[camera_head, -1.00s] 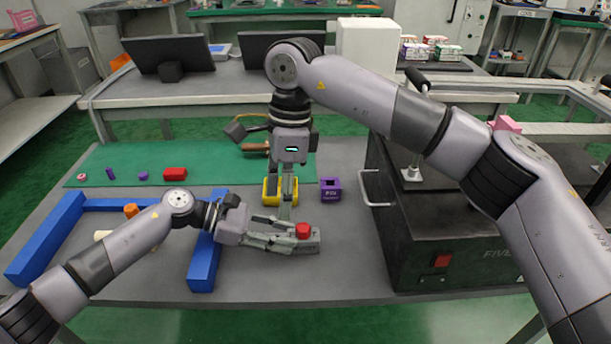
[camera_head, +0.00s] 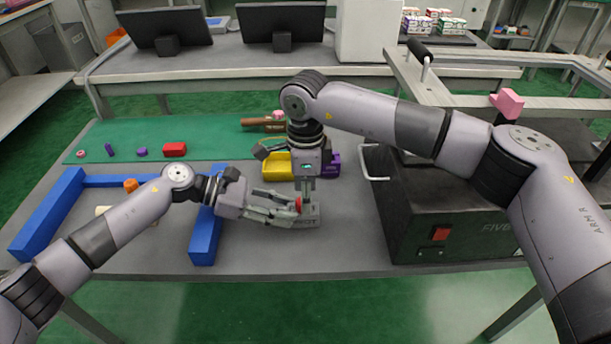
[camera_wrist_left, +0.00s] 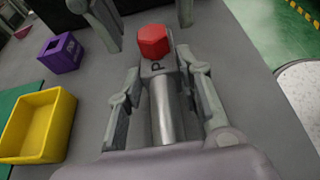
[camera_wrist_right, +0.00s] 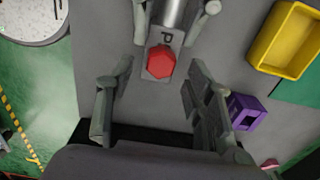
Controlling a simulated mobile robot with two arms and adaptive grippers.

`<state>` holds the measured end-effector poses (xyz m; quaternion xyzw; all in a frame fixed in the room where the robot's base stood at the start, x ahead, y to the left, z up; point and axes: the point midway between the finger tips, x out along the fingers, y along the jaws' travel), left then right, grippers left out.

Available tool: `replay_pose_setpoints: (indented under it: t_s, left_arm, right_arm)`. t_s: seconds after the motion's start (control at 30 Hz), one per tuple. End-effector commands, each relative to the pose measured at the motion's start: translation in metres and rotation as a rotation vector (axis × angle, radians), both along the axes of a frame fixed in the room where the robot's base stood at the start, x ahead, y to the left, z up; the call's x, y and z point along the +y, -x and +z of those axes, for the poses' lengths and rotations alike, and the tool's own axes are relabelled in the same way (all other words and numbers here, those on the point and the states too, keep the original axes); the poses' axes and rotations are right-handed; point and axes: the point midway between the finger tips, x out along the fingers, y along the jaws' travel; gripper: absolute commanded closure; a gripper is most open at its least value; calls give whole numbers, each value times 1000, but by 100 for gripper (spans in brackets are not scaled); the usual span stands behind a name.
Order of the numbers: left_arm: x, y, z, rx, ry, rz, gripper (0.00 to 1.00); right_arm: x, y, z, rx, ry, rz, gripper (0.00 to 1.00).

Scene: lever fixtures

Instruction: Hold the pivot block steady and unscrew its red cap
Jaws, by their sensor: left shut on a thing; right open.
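The grey pivot block (camera_head: 308,220) lies on the table with its red cap (camera_head: 298,203) at one end. In the left wrist view the cap (camera_wrist_left: 153,41) is hexagonal and sits on the block's "P"-marked end. My left gripper (camera_head: 292,209) comes in from the left and is shut on the block (camera_wrist_left: 163,105), a finger on each side. My right gripper (camera_head: 304,193) points down from above at the cap. In the right wrist view its fingers are open and apart (camera_wrist_right: 157,78), and the cap (camera_wrist_right: 160,62) shows between them with clear gaps.
A yellow bin (camera_head: 276,166) and a purple box (camera_head: 331,164) stand behind the block, partly hidden by my right arm. A blue frame (camera_head: 205,232) lies to the left. A dark machine (camera_head: 440,215) stands to the right. The table in front of the block is bare.

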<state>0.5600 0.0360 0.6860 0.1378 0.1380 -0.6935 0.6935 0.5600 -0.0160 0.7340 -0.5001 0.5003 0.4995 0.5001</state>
Motion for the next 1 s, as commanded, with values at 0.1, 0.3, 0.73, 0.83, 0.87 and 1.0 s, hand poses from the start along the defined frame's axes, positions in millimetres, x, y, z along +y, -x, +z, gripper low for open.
replay_pose_setpoints:
  t_s: [0.1,0.3,0.73,0.83,0.87,1.0]
  left_arm:
    - [0,0,-1,0,-1,0,100]
    - [0,0,-1,0,-1,0,100]
    - [0,0,-1,0,-1,0,100]
    - [0,0,-1,0,-1,0,100]
    - [0,0,-1,0,-1,0,100]
    - [0,0,-1,0,-1,0,100]
  right_arm:
    - [0,0,-8,0,0,0,52]
    - [0,0,-10,0,-1,1,52]
    - [0,0,-10,0,-1,1,73]
    - [0,0,-10,0,-1,1,80]
    - [0,0,-10,0,-1,1,82]
    - [0,0,-10,0,-1,1,91]
